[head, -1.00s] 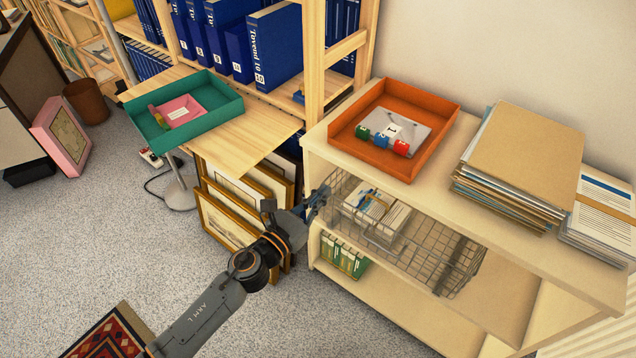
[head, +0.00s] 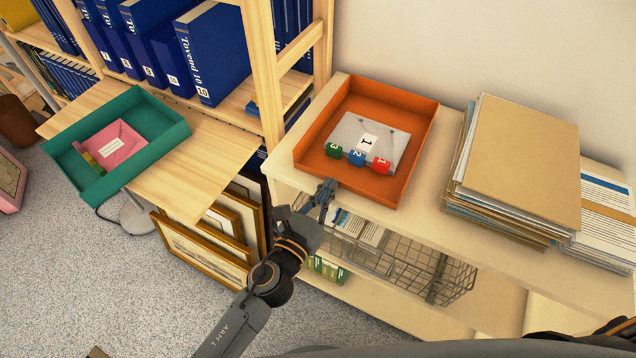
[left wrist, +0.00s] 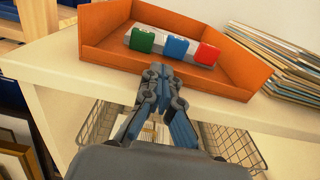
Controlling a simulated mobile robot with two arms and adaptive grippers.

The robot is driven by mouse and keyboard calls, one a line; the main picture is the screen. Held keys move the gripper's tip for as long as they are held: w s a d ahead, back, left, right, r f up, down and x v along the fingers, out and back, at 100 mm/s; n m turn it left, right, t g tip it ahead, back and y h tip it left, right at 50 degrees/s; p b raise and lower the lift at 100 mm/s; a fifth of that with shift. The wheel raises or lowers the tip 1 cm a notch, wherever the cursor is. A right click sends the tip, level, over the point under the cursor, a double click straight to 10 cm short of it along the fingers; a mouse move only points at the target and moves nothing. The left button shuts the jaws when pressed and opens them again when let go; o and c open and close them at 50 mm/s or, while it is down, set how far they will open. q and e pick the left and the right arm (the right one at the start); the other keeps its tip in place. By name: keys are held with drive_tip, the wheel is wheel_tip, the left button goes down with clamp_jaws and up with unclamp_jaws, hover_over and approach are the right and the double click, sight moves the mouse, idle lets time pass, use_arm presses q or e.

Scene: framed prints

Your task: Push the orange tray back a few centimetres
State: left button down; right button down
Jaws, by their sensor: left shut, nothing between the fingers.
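The orange tray (head: 412,128) sits on the top of the pale shelf unit, holding a grey folder (head: 350,135) with green, blue and red numbered tabs. In the left wrist view the orange tray (left wrist: 110,56) is straight ahead, its low front edge just beyond my fingers. My left gripper (head: 328,184) is shut and empty at the tray's front edge, near the shelf's front edge. In the left wrist view the closed fingertips (left wrist: 157,68) overlap the tray's front edge; I cannot tell whether they touch it. My right gripper is not in view.
A stack of folders and papers (head: 520,165) stands right of the tray, with a gap between. A wire basket (head: 400,262) is on the shelf below. A teal tray (head: 160,125) sits on the wooden table at left. The wall is behind the shelf unit.

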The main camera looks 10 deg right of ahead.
sight(338, 176)
use_arm(q)
drive_tip(key=shift+s, duration=0.15)
drive_tip(key=x, duration=0.4)
drive_tip(key=shift+d, duration=0.2)
drive_tip(key=shift+w+d, duration=0.25)
drive_tip(key=shift+w, duration=0.35)
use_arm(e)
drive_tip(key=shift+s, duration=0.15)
use_arm(q)
drive_tip(key=shift+a, duration=0.1)
